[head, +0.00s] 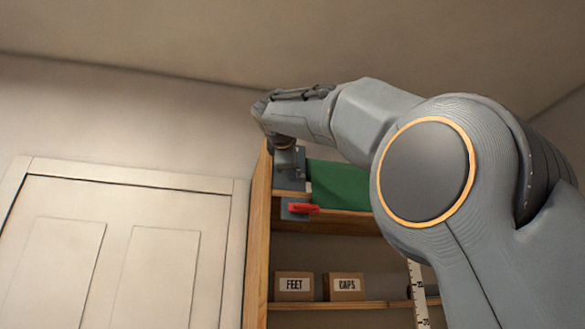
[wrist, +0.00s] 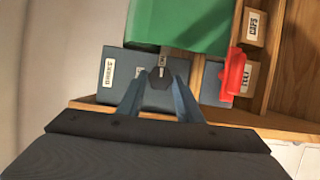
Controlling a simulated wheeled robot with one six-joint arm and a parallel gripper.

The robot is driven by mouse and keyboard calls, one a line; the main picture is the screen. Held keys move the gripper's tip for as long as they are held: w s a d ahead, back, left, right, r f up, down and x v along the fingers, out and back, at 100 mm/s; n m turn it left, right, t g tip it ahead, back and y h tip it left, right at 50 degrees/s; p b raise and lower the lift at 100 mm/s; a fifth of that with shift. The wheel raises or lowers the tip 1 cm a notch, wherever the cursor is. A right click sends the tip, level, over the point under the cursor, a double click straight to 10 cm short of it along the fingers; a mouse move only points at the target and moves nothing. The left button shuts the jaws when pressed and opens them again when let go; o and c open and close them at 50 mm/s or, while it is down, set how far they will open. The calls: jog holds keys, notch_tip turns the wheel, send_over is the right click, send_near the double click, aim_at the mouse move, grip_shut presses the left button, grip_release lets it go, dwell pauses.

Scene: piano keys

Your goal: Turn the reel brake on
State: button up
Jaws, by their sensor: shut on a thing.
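A red lever (head: 303,208) sits on a blue-grey plate at the shelf's left side, below my gripper in the head view. In the wrist view the red lever (wrist: 235,75) is to the right, apart from my fingers. A green sheet or roll (head: 340,185) is beside my gripper; it also fills the top of the wrist view (wrist: 180,22). My gripper (head: 286,160) points down over the shelf. In the wrist view its fingers (wrist: 160,82) converge on a small dark piece (wrist: 161,75) just below the green material. A narrow white label shows there; the grip itself is partly hidden.
A wooden shelf unit (head: 257,240) holds boxes labelled FEET (head: 294,286) and CAPS (head: 344,286) on a lower shelf. A white panelled door (head: 120,240) is at the left; a measuring strip (head: 417,290) hangs right.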

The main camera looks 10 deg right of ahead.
dwell(0.4)
jog(key=o, duration=1)
jog(key=shift+o, duration=0.2)
jog(key=b+v, duration=0.3)
jog(key=v, duration=0.4)
jog(key=shift+s, duration=0.45)
jog(key=shift+r, duration=0.1)
